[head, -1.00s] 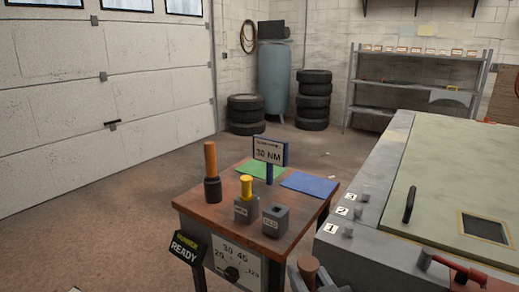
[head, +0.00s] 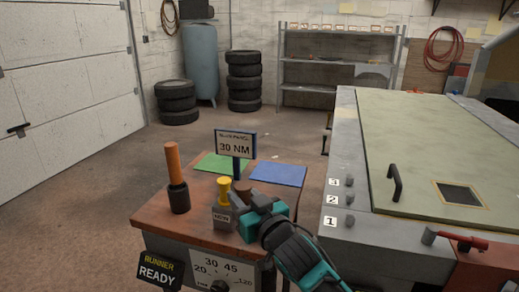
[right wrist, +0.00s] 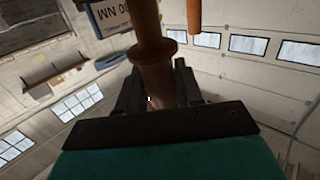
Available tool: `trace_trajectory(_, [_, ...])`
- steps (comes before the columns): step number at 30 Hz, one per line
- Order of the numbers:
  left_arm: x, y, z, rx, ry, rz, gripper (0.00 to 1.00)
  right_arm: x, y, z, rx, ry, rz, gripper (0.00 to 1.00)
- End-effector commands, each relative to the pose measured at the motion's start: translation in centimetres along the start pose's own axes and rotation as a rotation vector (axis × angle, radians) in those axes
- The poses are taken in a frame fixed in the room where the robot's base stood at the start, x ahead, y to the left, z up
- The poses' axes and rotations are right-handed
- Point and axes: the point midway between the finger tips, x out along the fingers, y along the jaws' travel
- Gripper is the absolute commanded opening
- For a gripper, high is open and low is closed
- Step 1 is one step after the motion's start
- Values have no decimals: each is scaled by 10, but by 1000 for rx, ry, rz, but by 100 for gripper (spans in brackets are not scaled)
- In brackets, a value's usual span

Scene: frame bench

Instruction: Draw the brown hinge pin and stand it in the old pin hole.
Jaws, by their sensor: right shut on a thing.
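The brown hinge pin (head: 242,186) is held upright in my right gripper (head: 243,201). In the right wrist view the pin (right wrist: 155,55) runs between both fingers, its wide collar just beyond them. The gripper is over the spot of the old pin block on the small bench. The arm and gripper hide most of that block and its hole, so I cannot tell whether the pin's lower end is in it. Beside it on the left stands the new pin block (head: 222,217) with a yellow pin (head: 223,188) in it. My left gripper is out of view.
An orange-handled tool (head: 177,178) stands on the left of the bench (head: 160,212). Behind are a 30 NM sign (head: 235,145), a green mat (head: 215,162) and a blue mat (head: 278,174). The large grey-green panel bench (head: 430,150), with numbered knobs and a handle, stands close on the right.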

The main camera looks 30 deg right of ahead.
Motion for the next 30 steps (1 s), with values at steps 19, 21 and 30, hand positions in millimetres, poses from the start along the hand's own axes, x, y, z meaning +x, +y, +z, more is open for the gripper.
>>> trace_trajectory(19, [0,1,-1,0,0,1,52,57,87,-72,20,23,149,0])
trace_trajectory(21, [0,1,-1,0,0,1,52,57,87,-72,20,23,149,0])
trace_trajectory(30, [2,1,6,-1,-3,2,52,56,86,-65,20,22,150,0])
